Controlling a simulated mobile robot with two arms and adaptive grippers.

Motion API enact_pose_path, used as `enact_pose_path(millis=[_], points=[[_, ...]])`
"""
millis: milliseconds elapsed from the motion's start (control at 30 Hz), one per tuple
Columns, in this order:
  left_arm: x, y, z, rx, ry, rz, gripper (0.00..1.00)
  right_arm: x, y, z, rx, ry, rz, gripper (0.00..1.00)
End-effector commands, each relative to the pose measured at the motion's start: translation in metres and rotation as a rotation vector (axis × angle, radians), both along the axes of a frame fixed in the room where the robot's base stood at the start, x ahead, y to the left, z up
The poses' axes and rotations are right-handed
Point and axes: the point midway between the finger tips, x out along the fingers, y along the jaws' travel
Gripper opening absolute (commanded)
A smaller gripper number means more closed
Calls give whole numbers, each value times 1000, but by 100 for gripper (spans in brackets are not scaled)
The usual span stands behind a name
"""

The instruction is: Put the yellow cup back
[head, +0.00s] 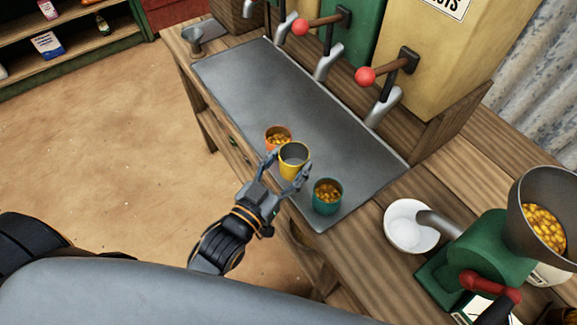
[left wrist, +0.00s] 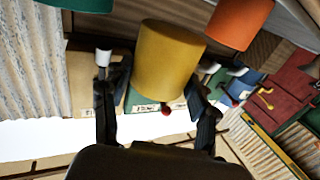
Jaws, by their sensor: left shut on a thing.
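The yellow cup (head: 292,173) is between the fingers of my left gripper (head: 286,168), which is shut on it. It looks upright, and its grey inside looks empty. It is over the front part of the grey metal counter sheet (head: 260,85); I cannot tell whether it touches the sheet. In the left wrist view the yellow cup (left wrist: 168,60) fills the space between the fingers (left wrist: 158,88). My right gripper is not in view.
An orange cup (head: 271,143) with yellow pieces stands just behind-left of the yellow cup; a teal cup (head: 327,200), also filled, stands to its right. Dispensers with red-knobbed levers (head: 366,77) line the back. A white bowl (head: 401,238) and green grinder (head: 490,250) are at right.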

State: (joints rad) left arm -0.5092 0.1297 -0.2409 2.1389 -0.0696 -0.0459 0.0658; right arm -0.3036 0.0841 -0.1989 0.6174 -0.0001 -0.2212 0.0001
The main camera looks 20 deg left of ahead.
Motion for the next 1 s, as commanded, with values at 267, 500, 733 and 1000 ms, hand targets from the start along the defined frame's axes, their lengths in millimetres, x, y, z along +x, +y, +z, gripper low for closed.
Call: enact_pose_path(millis=[267,500,733,1000], points=[[21,6,-25,0,-2,0,24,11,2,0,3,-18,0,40],[24,8,-57,0,0,2,24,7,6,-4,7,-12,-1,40],[24,8,-60,-1,-4,1,24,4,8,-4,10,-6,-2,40],[24,8,-63,-1,-2,1,71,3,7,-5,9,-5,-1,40]])
